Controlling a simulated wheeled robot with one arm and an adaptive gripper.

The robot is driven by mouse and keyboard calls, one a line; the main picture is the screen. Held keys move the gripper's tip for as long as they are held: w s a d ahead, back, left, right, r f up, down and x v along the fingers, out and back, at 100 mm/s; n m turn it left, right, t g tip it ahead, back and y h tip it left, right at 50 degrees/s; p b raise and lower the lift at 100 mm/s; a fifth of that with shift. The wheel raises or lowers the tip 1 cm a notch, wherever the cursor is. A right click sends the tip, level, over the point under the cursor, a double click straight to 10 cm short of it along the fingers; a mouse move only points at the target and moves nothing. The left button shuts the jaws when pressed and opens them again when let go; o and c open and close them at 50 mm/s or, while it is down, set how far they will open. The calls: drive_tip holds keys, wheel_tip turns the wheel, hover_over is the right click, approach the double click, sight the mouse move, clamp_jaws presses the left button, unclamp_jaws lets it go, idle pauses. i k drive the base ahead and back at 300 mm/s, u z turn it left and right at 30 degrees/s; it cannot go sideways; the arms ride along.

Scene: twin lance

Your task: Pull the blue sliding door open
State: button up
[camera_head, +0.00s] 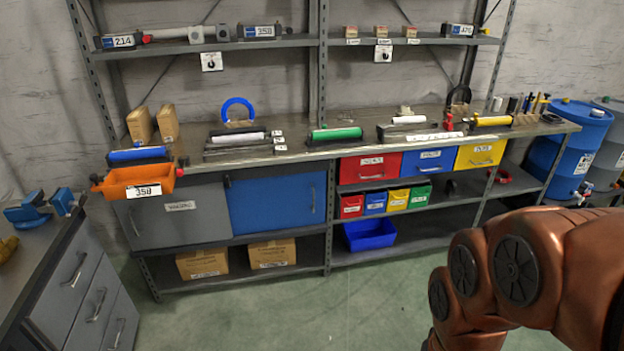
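The blue sliding door (272,204) is a flat blue panel under the workbench, left of its middle post. A slim upright handle (313,200) sits near the door's right edge. A grey sliding door (175,219) fills the space to its left, with a white label and a handle at its left side. The two panels meet edge to edge, and no open gap shows at the blue door's right side. My copper-coloured arm fills the lower right, far from the door. My gripper is outside the picture.
An orange bin (138,182) labelled 350 hangs at the bench's left front. Red, blue and yellow drawers (430,161) are right of the door. Two cardboard boxes (272,254) sit below. A grey drawer cabinet (75,285) stands at lower left. The green floor (300,315) in front is clear.

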sight(280, 202)
drive_tip(key=i, duration=1.5)
drive_tip(key=u, duration=3.75)
drive_tip(key=k, duration=0.75)
drive_tip(key=z, duration=1.1)
